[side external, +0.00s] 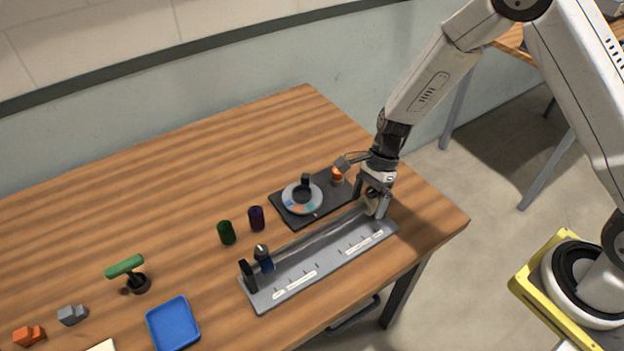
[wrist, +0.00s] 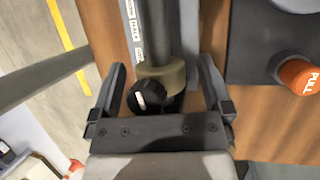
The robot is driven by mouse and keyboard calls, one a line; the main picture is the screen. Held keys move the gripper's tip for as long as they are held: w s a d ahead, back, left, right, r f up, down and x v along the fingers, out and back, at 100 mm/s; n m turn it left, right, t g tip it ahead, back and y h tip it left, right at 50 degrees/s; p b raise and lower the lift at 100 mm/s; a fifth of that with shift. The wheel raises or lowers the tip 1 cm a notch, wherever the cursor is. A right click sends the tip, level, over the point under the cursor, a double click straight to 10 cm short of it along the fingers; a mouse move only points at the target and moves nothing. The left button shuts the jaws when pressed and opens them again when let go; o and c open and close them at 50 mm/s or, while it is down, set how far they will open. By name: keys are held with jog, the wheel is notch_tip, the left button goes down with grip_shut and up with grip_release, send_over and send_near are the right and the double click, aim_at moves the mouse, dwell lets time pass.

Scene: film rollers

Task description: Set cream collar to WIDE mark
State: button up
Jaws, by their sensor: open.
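The cream collar (wrist: 163,75) sits around the dark rod (wrist: 155,30), with a black knob (wrist: 150,97) bearing a white mark on it. In the side view the cream collar (side external: 371,207) is partly hidden by my gripper (side external: 374,200) at the right end of the grey rail base (side external: 325,262). My gripper (wrist: 163,90) is open, with one finger on each side of the collar and knob. Gaps show between the fingers and the collar. White label strips (side external: 364,242) run along the base; the WIDE mark is too small to read. A dark blue collar (side external: 264,260) is near the left end.
A black plate with a grey dial (side external: 302,197) and an orange PULL knob (wrist: 298,75) lies behind the rail. Green (side external: 227,233) and purple (side external: 257,218) cylinders stand nearby. A blue tray (side external: 173,325) is at front left. The back left table is clear.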

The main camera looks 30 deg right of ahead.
jog(key=shift+v, duration=3.85)
jog(key=shift+s, duration=0.1)
jog(key=shift+s+d+r+n+h, duration=0.2)
jog(key=shift+s+r+n+h, duration=0.15)
jog(key=shift+n, duration=0.25)
jog(key=s+d+r+n+t+h, duration=0.4)
jog(key=s+n, duration=0.6)
jog(key=n, duration=0.7)
notch_tip(320, 180, up, 3)
jog(key=shift+s+d+f+t, duration=0.1)
jog(key=shift+s+d+t, duration=0.2)
jog(key=shift+s+t, duration=0.1)
